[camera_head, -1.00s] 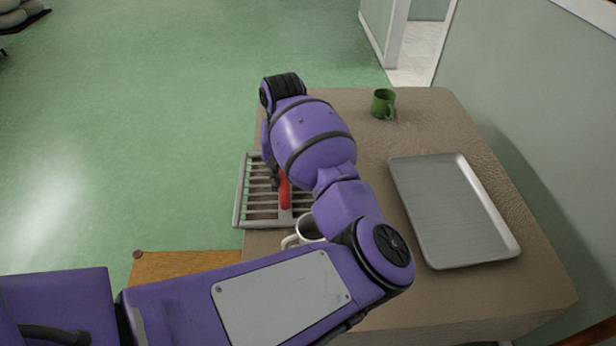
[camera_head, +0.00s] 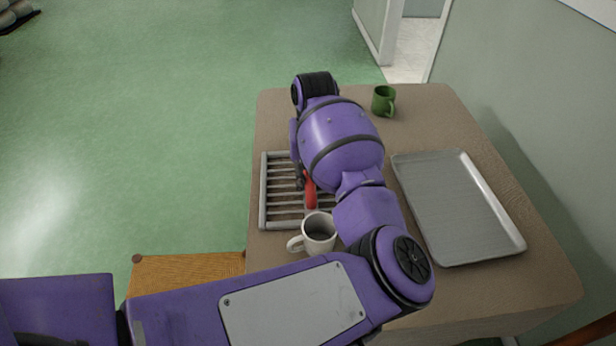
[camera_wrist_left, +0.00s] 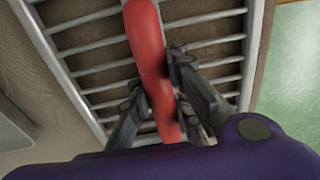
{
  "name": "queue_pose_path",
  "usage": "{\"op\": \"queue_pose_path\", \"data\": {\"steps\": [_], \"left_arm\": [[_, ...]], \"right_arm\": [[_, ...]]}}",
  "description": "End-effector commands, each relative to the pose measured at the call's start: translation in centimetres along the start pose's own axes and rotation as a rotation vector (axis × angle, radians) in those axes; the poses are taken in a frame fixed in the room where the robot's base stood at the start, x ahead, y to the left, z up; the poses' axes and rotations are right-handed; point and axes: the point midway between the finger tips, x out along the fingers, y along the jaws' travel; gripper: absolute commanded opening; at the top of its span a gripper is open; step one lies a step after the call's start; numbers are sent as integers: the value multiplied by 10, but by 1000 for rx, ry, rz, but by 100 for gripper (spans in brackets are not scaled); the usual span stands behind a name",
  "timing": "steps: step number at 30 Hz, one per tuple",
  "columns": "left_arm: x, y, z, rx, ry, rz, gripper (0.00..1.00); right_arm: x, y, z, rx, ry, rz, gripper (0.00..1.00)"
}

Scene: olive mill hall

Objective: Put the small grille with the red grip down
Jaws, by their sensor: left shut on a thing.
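The small grille (camera_head: 264,195) is a grey metal frame with several bars, over the left part of the brown table in the head view. Its red grip (camera_head: 311,192) stands up in the middle. My left gripper (camera_head: 302,182) is shut on the red grip, mostly hidden behind my forearm in the head view. In the left wrist view both fingers (camera_wrist_left: 160,98) close on the red grip (camera_wrist_left: 148,45), with the grille bars (camera_wrist_left: 210,52) beneath. I cannot tell whether the grille touches the table top. My right gripper is not in view.
A white mug (camera_head: 318,236) stands close to the grille's near edge. A grey tray (camera_head: 455,205) lies at the right of the table (camera_head: 420,110). A wooden stool-like surface (camera_head: 185,275) is at lower left.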

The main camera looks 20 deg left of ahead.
Motion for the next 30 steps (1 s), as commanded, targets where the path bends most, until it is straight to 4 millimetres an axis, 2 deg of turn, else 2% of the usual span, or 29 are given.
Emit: {"op": "queue_pose_path", "data": {"steps": [1, 2, 3, 8, 22, 26, 30], "left_arm": [[3, 0, 0, 0, 0, 0, 0], [3, 0, 0, 0, -2, 0, 11], [2, 0, 0, 0, -1, 0, 16], [2, 0, 0, 0, -1, 0, 36], [1, -1, 1, -1, -3, -1, 36], [-12, 0, 0, -1, 0, 1, 36], [-41, 0, -1, 0, 2, 2, 36]], "right_arm": [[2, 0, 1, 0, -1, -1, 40], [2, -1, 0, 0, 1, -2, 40], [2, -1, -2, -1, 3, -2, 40], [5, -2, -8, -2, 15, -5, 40], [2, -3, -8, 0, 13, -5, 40], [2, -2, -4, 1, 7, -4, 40], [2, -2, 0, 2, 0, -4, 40]]}}
